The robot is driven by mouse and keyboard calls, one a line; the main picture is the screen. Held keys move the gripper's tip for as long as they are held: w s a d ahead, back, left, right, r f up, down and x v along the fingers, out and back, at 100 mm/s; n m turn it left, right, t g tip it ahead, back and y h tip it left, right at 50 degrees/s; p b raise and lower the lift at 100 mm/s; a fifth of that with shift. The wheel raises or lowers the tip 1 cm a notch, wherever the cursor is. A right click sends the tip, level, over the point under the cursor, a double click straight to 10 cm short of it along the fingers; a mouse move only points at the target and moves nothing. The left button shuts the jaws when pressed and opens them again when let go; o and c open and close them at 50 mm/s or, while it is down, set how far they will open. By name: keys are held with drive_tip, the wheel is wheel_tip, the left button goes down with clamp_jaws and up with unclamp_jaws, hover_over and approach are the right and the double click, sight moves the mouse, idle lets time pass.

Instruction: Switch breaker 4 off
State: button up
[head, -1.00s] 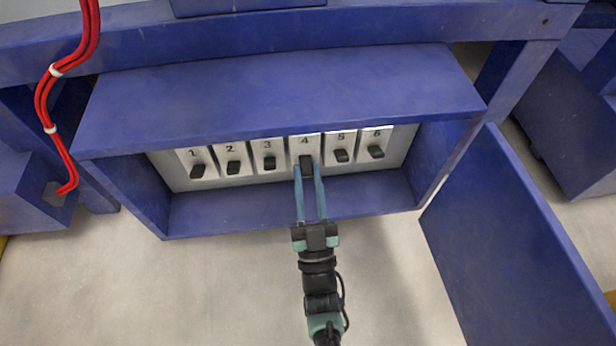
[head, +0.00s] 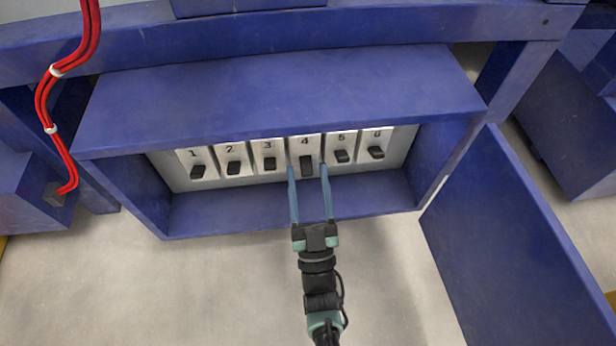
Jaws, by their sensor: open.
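Breaker 4 (head: 306,165) is a black toggle on a white plate marked 4, in the row inside the blue box. Its toggle looks longer and reaches lower than those of breakers 3 and 5. My gripper (head: 307,170) is open, with its two long blue fingers entering the box from the front. One fingertip is left of the breaker 4 toggle and the other is right of it. The toggle sits between the tips. I cannot tell whether either finger touches the plates.
Breakers 3 (head: 269,163) and 5 (head: 341,156) stand close on either side, with breakers 1, 2 and 6 further out. The box's blue top (head: 280,95) overhangs the row. An open blue door (head: 520,240) hangs at the right. Red cables (head: 45,100) run at the far left.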

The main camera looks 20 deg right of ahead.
drive_tip(key=p+v, duration=0.1)
drive_tip(key=v, duration=1.2)
drive_tip(key=shift+p, duration=0.3)
drive_tip(key=shift+f, duration=0.1)
